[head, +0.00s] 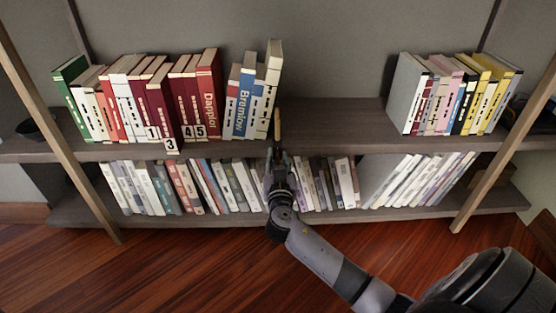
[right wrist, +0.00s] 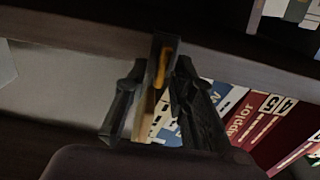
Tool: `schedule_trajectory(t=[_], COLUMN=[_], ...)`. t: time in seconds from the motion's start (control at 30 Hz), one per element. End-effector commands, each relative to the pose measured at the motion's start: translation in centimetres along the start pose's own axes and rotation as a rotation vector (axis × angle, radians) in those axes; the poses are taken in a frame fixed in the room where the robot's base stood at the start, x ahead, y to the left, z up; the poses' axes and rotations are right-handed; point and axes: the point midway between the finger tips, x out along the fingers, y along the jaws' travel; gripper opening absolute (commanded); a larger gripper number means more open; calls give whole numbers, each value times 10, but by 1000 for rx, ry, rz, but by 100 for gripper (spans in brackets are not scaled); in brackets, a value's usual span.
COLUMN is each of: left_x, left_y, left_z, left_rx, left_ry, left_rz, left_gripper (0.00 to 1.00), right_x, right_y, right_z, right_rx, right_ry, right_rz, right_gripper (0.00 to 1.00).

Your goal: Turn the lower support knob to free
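My right gripper (head: 276,157) reaches up from below, in front of the shelf edge. My left gripper is not in view.
The upper shelf (head: 335,112) is bare between the left book row and the right book row (head: 450,95). Leaning books (head: 205,95) stand just left of the knob. The lower shelf is full of books (head: 150,188) behind my right arm. Wooden posts (head: 60,120) flank the shelves.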

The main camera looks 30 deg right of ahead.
Motion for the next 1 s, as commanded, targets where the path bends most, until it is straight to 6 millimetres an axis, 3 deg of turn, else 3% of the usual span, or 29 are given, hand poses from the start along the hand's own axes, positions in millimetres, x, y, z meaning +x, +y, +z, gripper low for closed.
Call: schedule_trajectory(t=[0.3,1.0], left_x=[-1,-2], left_y=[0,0], left_z=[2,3], left_rx=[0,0], left_ry=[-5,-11], left_rz=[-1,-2], left_gripper=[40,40], right_x=[0,0], right_y=[0,0], right_z=[0,-1], right_rx=[0,-82], right_ry=[0,2], right_rz=[0,2], right_gripper=[0,0])
